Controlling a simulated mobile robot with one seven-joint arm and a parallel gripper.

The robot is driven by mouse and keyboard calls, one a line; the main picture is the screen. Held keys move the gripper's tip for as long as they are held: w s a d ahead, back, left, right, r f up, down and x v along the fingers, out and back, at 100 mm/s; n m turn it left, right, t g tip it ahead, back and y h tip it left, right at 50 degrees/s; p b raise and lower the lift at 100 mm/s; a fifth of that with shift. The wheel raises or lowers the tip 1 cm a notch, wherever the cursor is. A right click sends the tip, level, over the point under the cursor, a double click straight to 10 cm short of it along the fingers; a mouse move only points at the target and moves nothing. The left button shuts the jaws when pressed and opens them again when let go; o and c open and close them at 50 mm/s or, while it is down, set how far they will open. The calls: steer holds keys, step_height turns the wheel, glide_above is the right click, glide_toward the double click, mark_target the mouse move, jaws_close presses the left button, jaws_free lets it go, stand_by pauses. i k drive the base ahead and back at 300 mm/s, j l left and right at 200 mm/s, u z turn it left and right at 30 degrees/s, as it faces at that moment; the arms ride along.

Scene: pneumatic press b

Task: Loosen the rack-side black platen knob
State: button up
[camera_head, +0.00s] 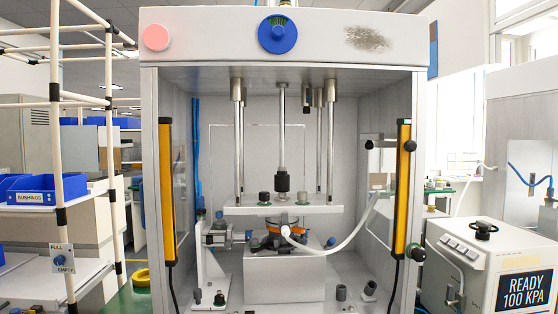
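The press platen (325,209) is a light grey plate hanging level inside the press frame. Two small knobs stand on top of it. The one nearer the rack is a black knob (264,197), left of the central rod. My gripper is not in view.
Yellow light-curtain posts (166,190) and (402,188) flank the opening. A white hose (345,243) curves below the platen's right side. A pale pipe rack (58,130) with a blue bin (42,188) stands left. A cabinet (470,270) reading "READY 100 KPA" stands right.

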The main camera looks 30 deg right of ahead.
mark_target(264, 196)
steer(key=i+l+z, duration=0.15)
steer(key=z, duration=0.3)
steer(key=i+z, duration=0.45)
steer(key=k, duration=0.1)
